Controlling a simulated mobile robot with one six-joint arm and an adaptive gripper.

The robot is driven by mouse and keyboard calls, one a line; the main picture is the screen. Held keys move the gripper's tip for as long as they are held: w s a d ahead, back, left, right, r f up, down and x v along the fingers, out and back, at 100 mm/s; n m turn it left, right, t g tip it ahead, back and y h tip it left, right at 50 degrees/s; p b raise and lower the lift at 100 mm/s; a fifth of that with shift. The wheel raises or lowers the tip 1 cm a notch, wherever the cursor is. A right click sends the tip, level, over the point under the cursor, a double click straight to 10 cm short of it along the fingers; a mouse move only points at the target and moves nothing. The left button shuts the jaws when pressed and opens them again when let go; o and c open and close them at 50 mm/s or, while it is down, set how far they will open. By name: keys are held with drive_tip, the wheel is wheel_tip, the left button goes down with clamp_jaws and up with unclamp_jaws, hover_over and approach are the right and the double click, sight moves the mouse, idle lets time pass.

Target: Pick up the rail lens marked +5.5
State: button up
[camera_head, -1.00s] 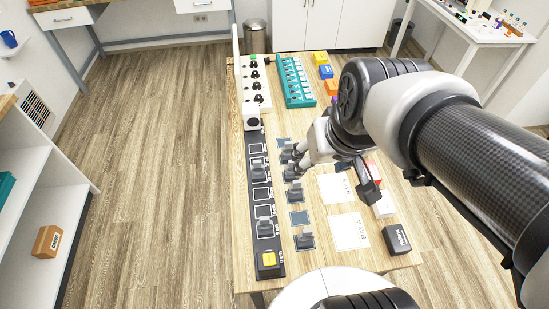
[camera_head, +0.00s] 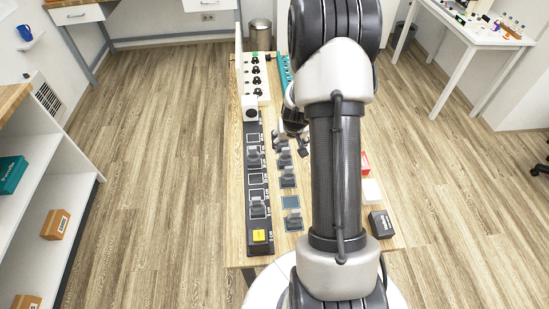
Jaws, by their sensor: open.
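Dark lens holders stand in two rows on the wooden table. Two are on the black rail, a far lens (camera_head: 254,157) and a near lens (camera_head: 258,209). To the right of the rail are a middle lens (camera_head: 287,179), a near lens (camera_head: 293,223) and a far lens (camera_head: 285,157) close to my gripper. Their markings are too small to read, so I cannot tell which is +5.5. My gripper (camera_head: 277,143) is open above the far part of the right row, with its fingers partly blurred into the dark parts there. I see no lens held.
The black rail (camera_head: 263,185) has a yellow block (camera_head: 259,236) at its near end. A white panel with black knobs (camera_head: 257,75) stands at the back left. A black box (camera_head: 381,224) and red box (camera_head: 365,163) are right of my arm.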

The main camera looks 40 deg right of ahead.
sight(287, 150)
drive_tip(key=b+x, duration=0.3)
drive_tip(key=x, duration=0.8)
drive_tip(key=shift+f, duration=0.3)
drive_tip(key=b+x, duration=0.1)
drive_tip(key=x, duration=0.4)
drive_tip(key=shift+a+f, duration=0.15)
drive_tip(key=shift+c, duration=0.4)
drive_tip(key=c, duration=1.1)
drive_tip(key=shift+c, duration=0.2)
